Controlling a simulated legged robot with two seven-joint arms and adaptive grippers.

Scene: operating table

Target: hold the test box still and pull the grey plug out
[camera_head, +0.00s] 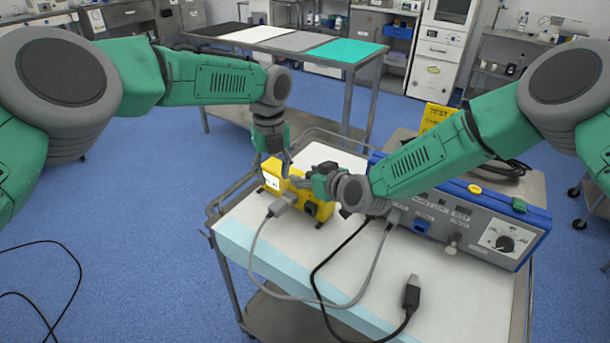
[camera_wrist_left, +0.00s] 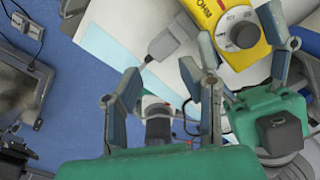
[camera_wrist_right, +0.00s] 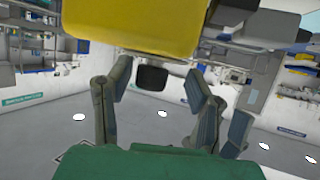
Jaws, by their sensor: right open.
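The yellow test box (camera_head: 318,209) stands on the white-topped cart, with a black knob (camera_wrist_left: 243,35) on its face. The grey plug (camera_head: 281,205) sits at the box's front-left side with its grey cable running off; it also shows in the left wrist view (camera_wrist_left: 172,43). My left gripper (camera_head: 273,152) is open and empty, above and behind the box. My right gripper (camera_head: 306,185) is open at the box's right side, its fingers near the box. In the right wrist view the box (camera_wrist_right: 130,25) is close in front of the fingers. Whether they touch it is unclear.
A blue-and-grey device (camera_head: 465,225) with a dial stands at the cart's right. The cart's front-left top (camera_head: 240,225) is clear. A yellow sign (camera_head: 436,115) stands behind.

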